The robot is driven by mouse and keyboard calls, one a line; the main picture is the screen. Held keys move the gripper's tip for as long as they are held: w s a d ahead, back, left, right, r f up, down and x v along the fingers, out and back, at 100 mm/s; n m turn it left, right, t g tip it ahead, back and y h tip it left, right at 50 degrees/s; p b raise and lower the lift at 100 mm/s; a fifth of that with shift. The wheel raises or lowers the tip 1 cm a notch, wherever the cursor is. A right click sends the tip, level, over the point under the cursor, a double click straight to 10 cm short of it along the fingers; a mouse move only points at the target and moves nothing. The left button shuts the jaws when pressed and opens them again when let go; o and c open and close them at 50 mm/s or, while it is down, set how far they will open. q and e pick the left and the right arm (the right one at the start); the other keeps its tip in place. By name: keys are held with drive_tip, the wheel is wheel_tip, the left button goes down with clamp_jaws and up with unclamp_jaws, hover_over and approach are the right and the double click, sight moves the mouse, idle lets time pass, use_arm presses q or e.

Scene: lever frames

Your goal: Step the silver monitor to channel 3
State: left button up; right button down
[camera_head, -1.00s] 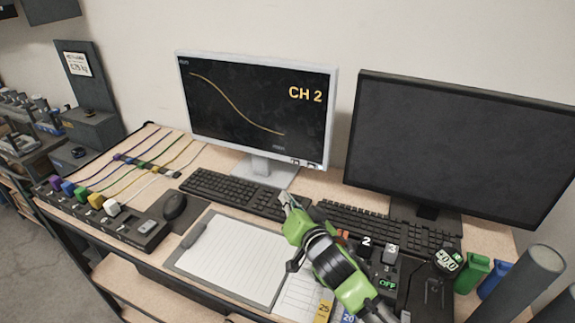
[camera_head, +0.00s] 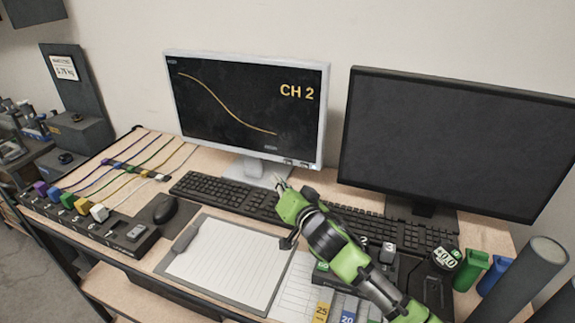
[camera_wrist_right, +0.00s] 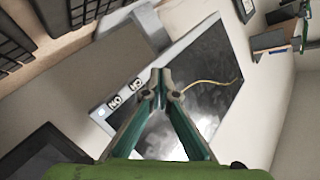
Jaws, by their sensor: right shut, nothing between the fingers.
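The silver monitor (camera_head: 248,108) stands at the back of the desk with its screen on, showing "CH 2" and a yellow curve. Small buttons (camera_head: 297,163) sit at the lower right of its bezel. In the right wrist view the monitor (camera_wrist_right: 190,90) looks tilted, with two labelled buttons (camera_wrist_right: 125,92) on its lower bezel. My right gripper (camera_head: 281,183) is shut and empty, in front of the monitor's stand and below the buttons in the picture. In the wrist view its fingertips (camera_wrist_right: 160,76) appear beside the buttons; I cannot tell any contact. My left gripper is not in view.
A black monitor (camera_head: 450,140) stands to the right with a dark screen. Keyboards (camera_head: 225,193), a mouse (camera_head: 165,209) and a clipboard (camera_head: 225,265) lie in front. A numbered switch box (camera_head: 388,262) is partly behind my right arm.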

sight(288, 162)
drive_tip(key=w, duration=0.1)
drive_tip(key=w+d, duration=0.1)
drive_tip(key=w, duration=0.1)
drive_tip(key=w+d, duration=0.1)
drive_tip(key=shift+w+b, duration=0.3)
idle(1.1)
drive_tip(key=shift+w, duration=0.1)
drive_tip(key=shift+w+d, duration=0.1)
drive_tip(key=shift+w, duration=0.2)
drive_tip(key=shift+w+d, duration=0.15)
drive_tip(key=shift+w, duration=0.15)
idle(0.9)
drive_tip(key=shift+s+a+p, duration=0.3)
drive_tip(key=shift+s+p, duration=0.1)
drive_tip(key=shift+s, duration=0.35)
